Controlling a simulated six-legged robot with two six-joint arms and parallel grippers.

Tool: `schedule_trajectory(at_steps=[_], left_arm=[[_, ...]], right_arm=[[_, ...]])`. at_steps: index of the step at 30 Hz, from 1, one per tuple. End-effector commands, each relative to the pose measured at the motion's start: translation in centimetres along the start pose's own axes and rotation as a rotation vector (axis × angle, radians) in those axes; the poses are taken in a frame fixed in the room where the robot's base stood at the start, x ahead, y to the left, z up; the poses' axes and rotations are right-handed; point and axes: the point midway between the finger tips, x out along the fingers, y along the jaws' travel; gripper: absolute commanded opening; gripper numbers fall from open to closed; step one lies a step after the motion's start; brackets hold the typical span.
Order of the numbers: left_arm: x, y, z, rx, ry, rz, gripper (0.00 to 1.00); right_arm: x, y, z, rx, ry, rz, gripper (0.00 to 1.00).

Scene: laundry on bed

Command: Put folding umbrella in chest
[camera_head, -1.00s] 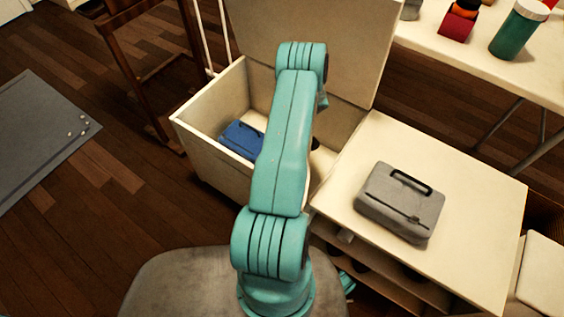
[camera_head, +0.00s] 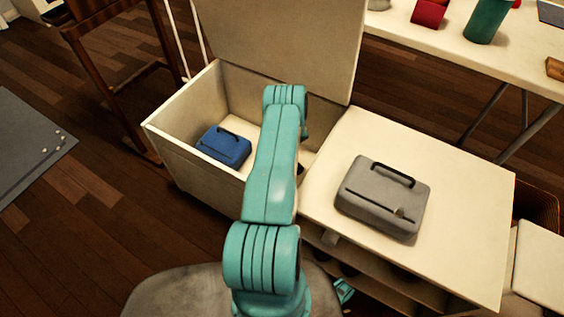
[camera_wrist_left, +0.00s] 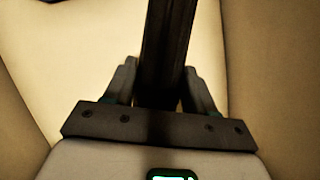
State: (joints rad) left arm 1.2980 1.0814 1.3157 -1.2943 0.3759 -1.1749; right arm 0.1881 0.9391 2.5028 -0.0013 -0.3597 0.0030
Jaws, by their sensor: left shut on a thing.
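The open cream chest (camera_head: 193,183) stands beyond my arm, with its lid raised at the back. In the left wrist view my left gripper (camera_wrist_left: 160,72) is shut on a long dark object, which appears to be the folding umbrella (camera_wrist_left: 169,35). Pale walls surround it there. In the head view my arm reaches over the chest and hides the gripper. A small dark piece shows beside the arm inside the chest, too little to identify surely. I cannot tell whether the umbrella touches the chest floor.
A blue case (camera_head: 224,146) lies inside the chest at the left. A grey case (camera_head: 382,196) lies on the cream cabinet (camera_head: 462,215) to the right. A table (camera_head: 455,48) with a red item and a green jar (camera_head: 487,20) stands behind. A wooden frame stands left of the chest.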

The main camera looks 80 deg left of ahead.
Motion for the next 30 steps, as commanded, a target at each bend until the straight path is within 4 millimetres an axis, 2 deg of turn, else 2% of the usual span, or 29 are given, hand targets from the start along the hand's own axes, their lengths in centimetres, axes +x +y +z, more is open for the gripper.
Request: schedule_trajectory(at_steps=[1,7,12,23,24,26,27,30], left_arm=[[0.7,-0.1,-0.3,0.0,-0.001,-0.001,0.14],[2.1,-0.2,-1.0,0.0,-0.001,-0.001,0.14],[4.8,-0.3,-2.3,0.0,-0.001,0.0,0.13],[5.2,-0.3,-2.4,0.0,-0.001,-0.001,0.13],[5.3,-0.3,-2.4,0.0,-0.001,-0.001,0.59],[5.2,-0.3,-2.4,0.0,-0.001,-0.001,0.78],[5.2,-0.3,-2.4,0.0,-0.001,0.0,0.82],[5.2,-0.3,-2.4,0.0,-0.001,0.0,0.82]], right_arm=[[0.4,0.2,-0.1,0.002,0.003,0.0,0.43],[0.8,0.4,-0.3,0.006,0.007,0.001,0.43],[1.9,1.0,-0.6,0.013,0.014,0.002,0.43],[2.0,1.1,-0.6,0.015,0.016,0.002,0.43],[2.0,1.1,-0.7,0.015,0.017,0.002,0.43],[1.9,1.1,-0.7,0.015,0.017,0.002,0.43],[1.9,1.1,-0.7,0.015,0.017,0.002,0.43],[1.9,1.1,-0.7,0.015,0.016,0.002,0.43]])
